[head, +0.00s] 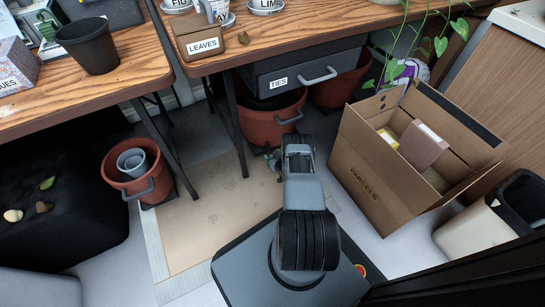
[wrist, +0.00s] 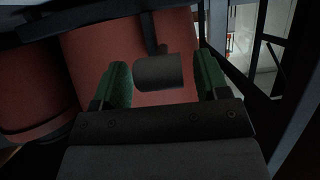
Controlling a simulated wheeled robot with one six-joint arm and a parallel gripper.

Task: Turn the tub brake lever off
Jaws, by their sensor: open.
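A terracotta tub (head: 275,132) stands under the desk drawer; its red wall (wrist: 95,60) fills much of the wrist view. A dark grey lever end (wrist: 158,73) on a thin dark stem shows before that wall, apparently the brake lever. My gripper (head: 272,155) is low in front of the tub in the head view, where its fingers are small and the lever is not clear. In the wrist view its green-padded fingers (wrist: 161,86) are open, one on each side of the lever end. Whether either finger touches it I cannot tell.
A closed drawer marked TIES (head: 280,86) hangs above the tub. An open PARCELS box (head: 375,165) stands to the right. Another tub (head: 125,180) holding grey pots is at left. Thin desk legs (head: 238,130) stand nearby. The floor mat (head: 200,220) is clear at left.

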